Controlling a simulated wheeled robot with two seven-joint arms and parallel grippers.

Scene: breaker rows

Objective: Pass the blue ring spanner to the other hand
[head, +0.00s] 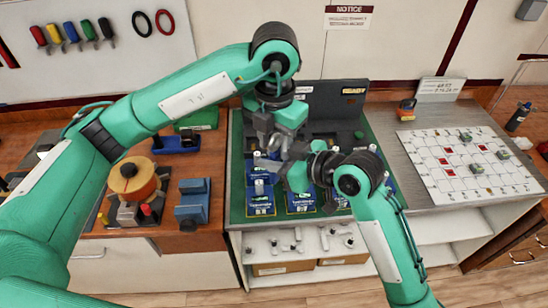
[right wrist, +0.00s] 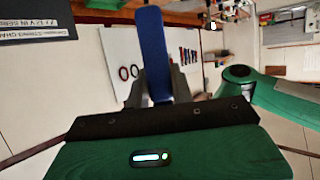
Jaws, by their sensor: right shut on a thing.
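The blue ring spanner (right wrist: 152,45) shows in the right wrist view as a flat blue bar standing up between the grey fingers of my right gripper (right wrist: 155,90). The fingers are shut on it. In the head view my right gripper (head: 275,165) is over the middle of the bench, and the spanner is hard to make out there. My left gripper (head: 283,140) hangs just above it, pointing down, very close to it. Its fingers overlap with the right gripper, so I cannot tell their opening.
Blue battery-like units (head: 260,198) stand on the green mat (head: 238,212) below both grippers. A dark panel marked READY (head: 354,91) stands behind.

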